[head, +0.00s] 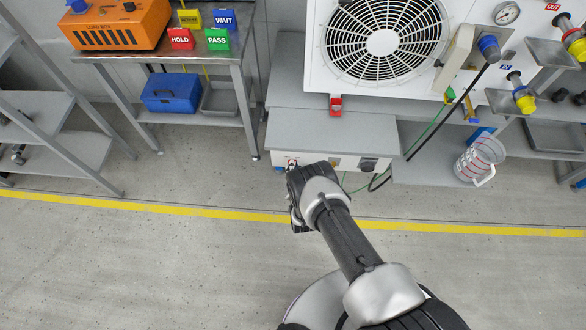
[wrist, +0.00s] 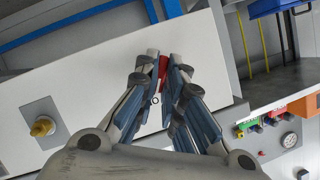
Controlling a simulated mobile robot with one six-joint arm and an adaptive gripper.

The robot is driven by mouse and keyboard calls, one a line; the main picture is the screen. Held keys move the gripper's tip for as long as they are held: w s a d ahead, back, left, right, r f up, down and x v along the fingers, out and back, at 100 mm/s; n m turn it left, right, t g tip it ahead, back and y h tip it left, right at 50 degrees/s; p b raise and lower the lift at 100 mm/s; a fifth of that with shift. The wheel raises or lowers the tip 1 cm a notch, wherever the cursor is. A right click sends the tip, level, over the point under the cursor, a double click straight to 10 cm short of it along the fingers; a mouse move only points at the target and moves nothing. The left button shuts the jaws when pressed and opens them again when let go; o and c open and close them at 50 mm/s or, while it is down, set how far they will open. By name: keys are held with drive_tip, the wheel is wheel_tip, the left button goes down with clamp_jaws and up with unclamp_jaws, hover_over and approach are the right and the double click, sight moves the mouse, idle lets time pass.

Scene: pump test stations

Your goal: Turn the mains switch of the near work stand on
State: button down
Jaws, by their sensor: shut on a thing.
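The near work stand (head: 330,130) is a grey-topped bench with a white front panel, which also fills the middle of the wrist view (wrist: 85,95). The mains switch shows as a small red handle (wrist: 163,67) on that panel, with a dark round mark below it in the wrist view. My gripper (wrist: 164,72) is shut on the red handle, one finger on each side, hiding most of it. In the head view my gripper (head: 292,172) reaches the left part of the panel and covers nearly all of the switch. The switch's position cannot be told.
A yellow fitting on a grey plate (wrist: 42,126) is on the same panel. A white fan unit (head: 380,45) stands on top. A side table (head: 165,55) with coloured signs is at left. A clear jug (head: 480,160) is at right. The floor in front is free.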

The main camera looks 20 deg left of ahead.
drive_tip(key=c, duration=2)
unclamp_jaws()
drive_tip(key=shift+o, duration=0.2)
drive_tip(key=v, duration=1.2)
